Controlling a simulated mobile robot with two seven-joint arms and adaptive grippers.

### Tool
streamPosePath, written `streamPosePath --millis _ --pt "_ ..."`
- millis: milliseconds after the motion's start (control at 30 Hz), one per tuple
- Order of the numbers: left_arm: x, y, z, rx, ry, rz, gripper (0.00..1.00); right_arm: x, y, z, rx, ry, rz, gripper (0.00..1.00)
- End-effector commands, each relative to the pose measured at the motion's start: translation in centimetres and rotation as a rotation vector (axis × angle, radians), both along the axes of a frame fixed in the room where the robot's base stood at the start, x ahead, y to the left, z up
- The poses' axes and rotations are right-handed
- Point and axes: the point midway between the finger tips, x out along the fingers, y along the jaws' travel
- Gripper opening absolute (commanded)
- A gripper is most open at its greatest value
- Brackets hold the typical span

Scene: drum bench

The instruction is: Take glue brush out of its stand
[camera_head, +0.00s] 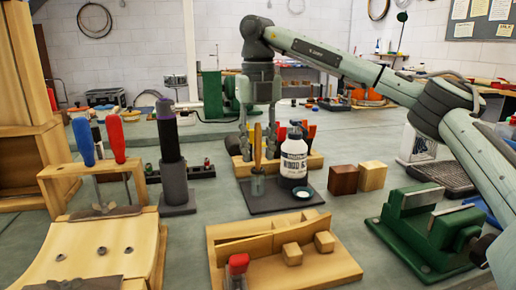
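The glue brush (257,150) has a light wooden handle and stands upright in a small greenish glass-like stand (257,183) on a dark mat (272,206). A white glue bottle (293,160) stands right beside it. My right gripper (258,142) points straight down over the brush. Its two fingers are apart, one to each side of the handle in the picture, with gaps to it. Whether the handle lies exactly between them in depth I cannot tell. The brush's bristles are hard to make out inside the stand. My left gripper is not in view.
A wooden rack with tools (240,168) is close behind the brush. Two wooden blocks (343,180) and a green vise (420,225) stand to the right. A dark upright tool (168,140) stands to the left, and a wooden tray (330,264) is in front.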

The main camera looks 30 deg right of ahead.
Motion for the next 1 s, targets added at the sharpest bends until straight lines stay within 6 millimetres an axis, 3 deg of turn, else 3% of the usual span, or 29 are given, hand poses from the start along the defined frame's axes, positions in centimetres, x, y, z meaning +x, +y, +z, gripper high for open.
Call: streamPosePath --millis 33,200,567,867,1000 --pt "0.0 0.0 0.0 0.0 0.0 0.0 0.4 0.0 0.0 0.0 0.0 0.0 0.0 0.22" --pt "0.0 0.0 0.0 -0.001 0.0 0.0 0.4 0.0 0.0 0.0 0.0 0.0 0.0 0.01" --pt "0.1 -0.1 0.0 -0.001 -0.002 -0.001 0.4 0.0 0.0 0.6 -0.001 -0.002 0.0 0.0" --pt "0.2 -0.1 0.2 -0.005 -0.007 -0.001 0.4 0.1 0.1 6.6 -0.001 -0.004 0.0 0.0" --pt "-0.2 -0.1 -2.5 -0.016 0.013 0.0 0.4 0.0 0.0 8.9 -0.001 -0.003 0.0 0.0"
